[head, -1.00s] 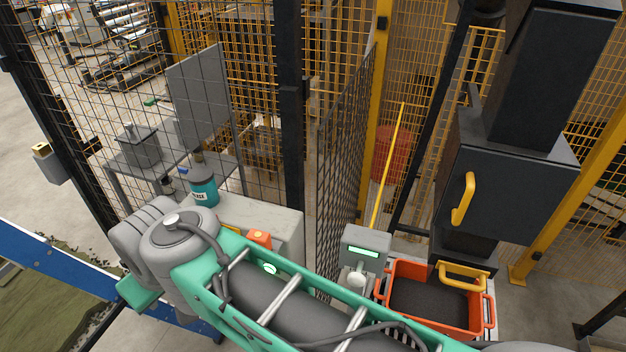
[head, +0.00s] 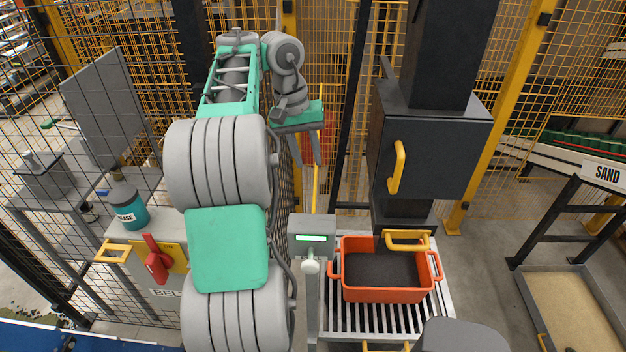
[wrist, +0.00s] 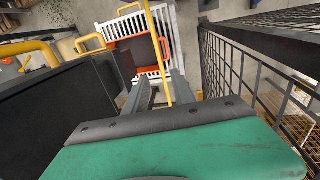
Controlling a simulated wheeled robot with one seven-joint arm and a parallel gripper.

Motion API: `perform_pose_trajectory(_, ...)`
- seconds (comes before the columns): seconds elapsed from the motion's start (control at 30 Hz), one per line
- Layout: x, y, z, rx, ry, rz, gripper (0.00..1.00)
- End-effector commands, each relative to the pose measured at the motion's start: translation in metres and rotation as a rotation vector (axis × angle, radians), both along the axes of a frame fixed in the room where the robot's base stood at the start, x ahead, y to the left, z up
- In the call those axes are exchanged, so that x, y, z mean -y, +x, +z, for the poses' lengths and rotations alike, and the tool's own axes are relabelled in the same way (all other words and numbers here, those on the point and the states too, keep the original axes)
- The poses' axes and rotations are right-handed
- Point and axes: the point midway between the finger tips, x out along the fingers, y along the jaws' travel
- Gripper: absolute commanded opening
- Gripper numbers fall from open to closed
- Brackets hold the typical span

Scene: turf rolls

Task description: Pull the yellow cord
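The yellow cord (head: 316,188) hangs nearly upright behind the grey box with a green display. In the head view its middle is partly hidden by my gripper (head: 309,160), whose two grey fingers point down with a gap between them. In the wrist view the cord (wrist: 158,50) runs down the picture and its near end passes into the gap between the fingers of my gripper (wrist: 160,88). The fingers look apart, not closed on the cord. I cannot tell whether either finger touches it.
The black mesh fence (wrist: 255,75) is close on the right in the wrist view. A dark cabinet with a yellow handle (head: 398,167) stands right of the cord. The grey display box (head: 312,236) and an orange bin (head: 385,295) on a slatted roller stand are below.

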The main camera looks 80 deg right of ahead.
Motion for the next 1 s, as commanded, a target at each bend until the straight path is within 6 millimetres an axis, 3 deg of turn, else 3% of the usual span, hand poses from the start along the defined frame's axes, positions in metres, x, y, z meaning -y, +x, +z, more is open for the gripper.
perform_pose_trajectory(0.27, -0.001, -0.006, -0.023, -0.001, 0.000, 0.001, 0.31)
perform_pose_trajectory(0.33, 0.001, -0.008, -0.047, -0.001, 0.001, 0.000, 0.31)
perform_pose_trajectory(0.5, 0.002, -0.013, -0.070, 0.000, -0.002, 0.000, 0.31)
perform_pose_trajectory(0.83, 0.003, -0.014, -0.075, -0.001, -0.002, 0.001, 0.31)
perform_pose_trajectory(1.0, 0.003, -0.014, -0.074, -0.001, -0.002, 0.001, 0.18)
